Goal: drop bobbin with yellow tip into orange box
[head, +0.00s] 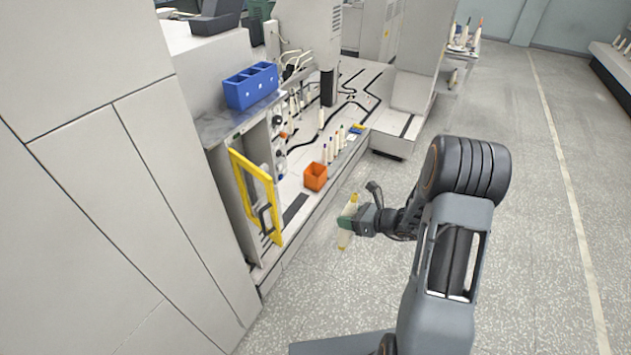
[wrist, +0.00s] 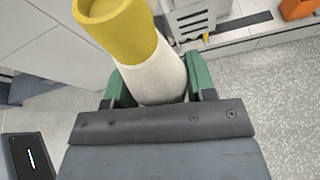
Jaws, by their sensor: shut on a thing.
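My gripper (wrist: 158,92) is shut on a white bobbin with a yellow tip (wrist: 115,30), its green fingers on either side of the white body. In the head view the held bobbin (head: 346,234) is above the floor in front of the machine ledge, and my gripper (head: 350,222) is to the right of the ledge. The orange box (head: 315,178) stands on the ledge, up and to the left of my gripper, apart from it. It also shows in the top right corner of the wrist view (wrist: 298,8). The inside of the box is mostly hidden.
A yellow frame (head: 258,195) stands left of the orange box. Several upright bobbins with coloured tips (head: 335,145) stand on the ledge behind the box. A blue box (head: 251,85) sits on the cabinet top. The floor (head: 540,220) on the right is clear.

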